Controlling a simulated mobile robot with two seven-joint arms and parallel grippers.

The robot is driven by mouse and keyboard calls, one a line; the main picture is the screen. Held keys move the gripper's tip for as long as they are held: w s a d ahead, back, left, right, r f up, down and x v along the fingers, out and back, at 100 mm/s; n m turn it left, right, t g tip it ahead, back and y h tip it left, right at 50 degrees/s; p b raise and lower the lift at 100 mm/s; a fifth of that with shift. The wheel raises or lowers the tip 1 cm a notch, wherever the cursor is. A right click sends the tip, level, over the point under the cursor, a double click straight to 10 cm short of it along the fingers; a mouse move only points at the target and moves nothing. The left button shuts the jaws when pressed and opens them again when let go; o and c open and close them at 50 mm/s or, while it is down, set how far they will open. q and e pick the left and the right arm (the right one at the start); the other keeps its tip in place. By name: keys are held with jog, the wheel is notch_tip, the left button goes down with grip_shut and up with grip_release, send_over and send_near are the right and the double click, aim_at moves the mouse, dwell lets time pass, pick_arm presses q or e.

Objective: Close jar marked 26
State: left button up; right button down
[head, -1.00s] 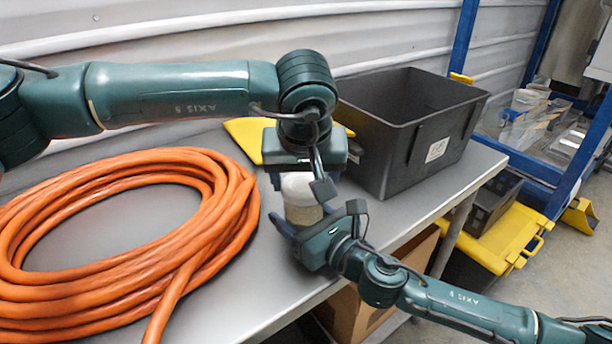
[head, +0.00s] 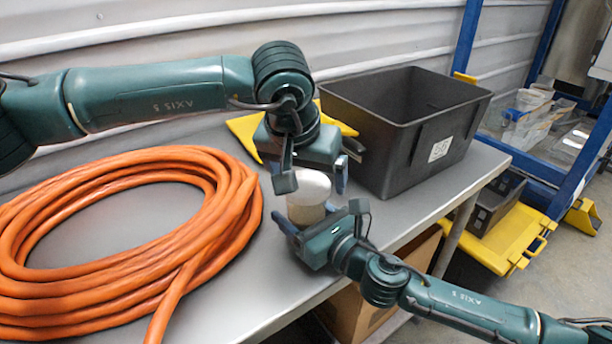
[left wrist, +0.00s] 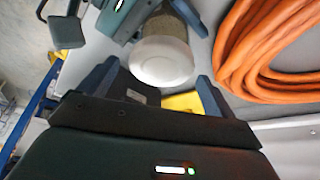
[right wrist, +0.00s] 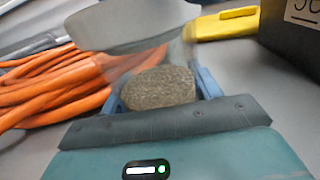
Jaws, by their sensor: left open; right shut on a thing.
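A jar (head: 304,212) with a wide white lid (head: 309,187) stands over the table's front edge. My right gripper (head: 306,216) is shut around its body. In the right wrist view the clear jar shows brown grainy contents (right wrist: 158,88), with the pale lid (right wrist: 140,25) on top. My left gripper (head: 313,176) is open just above the lid, one finger on either side. In the left wrist view the lid (left wrist: 161,61) lies between and beyond the open fingers, apart from both. No number on the jar is readable. I cannot tell how tightly the lid sits.
A coil of orange hose (head: 120,166) covers the left of the grey table (head: 262,304). A dark bin (head: 405,155) with a white label stands behind at the right. A yellow flat object (head: 243,135) lies behind my left gripper.

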pick_arm(q)
jog(key=shift+r, duration=1.95)
jog(key=shift+c, duration=0.4)
